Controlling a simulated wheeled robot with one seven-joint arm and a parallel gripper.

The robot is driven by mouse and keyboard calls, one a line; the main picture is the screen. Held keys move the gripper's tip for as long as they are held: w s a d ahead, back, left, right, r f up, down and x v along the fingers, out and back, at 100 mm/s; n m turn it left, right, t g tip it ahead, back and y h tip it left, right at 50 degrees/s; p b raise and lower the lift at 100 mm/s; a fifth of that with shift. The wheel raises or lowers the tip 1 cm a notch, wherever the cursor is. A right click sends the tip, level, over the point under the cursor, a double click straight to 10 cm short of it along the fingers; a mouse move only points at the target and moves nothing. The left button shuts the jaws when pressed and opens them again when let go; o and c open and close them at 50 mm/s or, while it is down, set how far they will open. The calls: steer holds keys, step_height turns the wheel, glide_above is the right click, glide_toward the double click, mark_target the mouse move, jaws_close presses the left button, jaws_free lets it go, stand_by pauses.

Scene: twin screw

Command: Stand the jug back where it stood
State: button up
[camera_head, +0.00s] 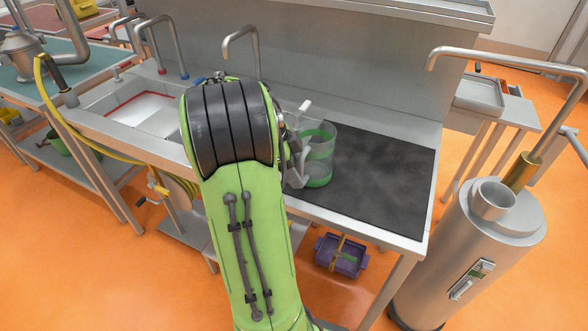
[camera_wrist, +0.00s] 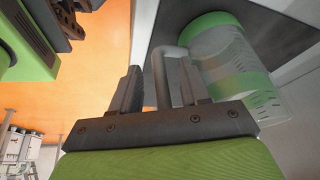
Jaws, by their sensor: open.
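The jug (camera_head: 318,158) is clear with green bands. It stands upright on the dark mat (camera_head: 385,185) of the steel counter, at the mat's left end. My gripper (camera_head: 297,165) is at the jug's left side, partly hidden by my arm. In the wrist view the jug (camera_wrist: 228,62) is at the upper right, and its grey handle (camera_wrist: 160,72) reaches in between the two fingers of my gripper (camera_wrist: 160,92). The fingers are apart, one on each side of the handle. Whether either finger touches it I cannot tell.
A sink (camera_head: 140,110) with taps and a yellow hose (camera_head: 75,120) is to the left. A steel cylinder (camera_head: 490,240) with a pipe stands at the right. A purple crate (camera_head: 342,256) is under the counter. The mat right of the jug is clear.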

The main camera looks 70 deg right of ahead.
steer(key=p+v, duration=0.6)
steer(key=v, duration=0.6)
steer(key=shift+r, duration=0.2)
steer(key=w+a+r+n+t+h, duration=0.1)
steer(key=w+a+r+n+t, duration=0.15)
steer(key=a+n, duration=0.7)
steer(key=w+a+r+n+t, duration=0.1)
steer(key=w+a+n+t, duration=0.3)
steer(key=a+n, duration=0.55)
steer(key=s+a+f+n+t+y, duration=0.1)
steer(key=s+a+n, duration=0.1)
steer(key=a+n, duration=0.4)
steer(key=s+a+f+n+t+y, duration=0.1)
steer(key=s+a+n+t+y, duration=0.1)
steer(key=a+n, duration=0.5)
steer(key=shift+s+a+f, duration=0.2)
steer(key=shift+s+a, duration=0.25)
steer(key=shift+a, duration=0.4)
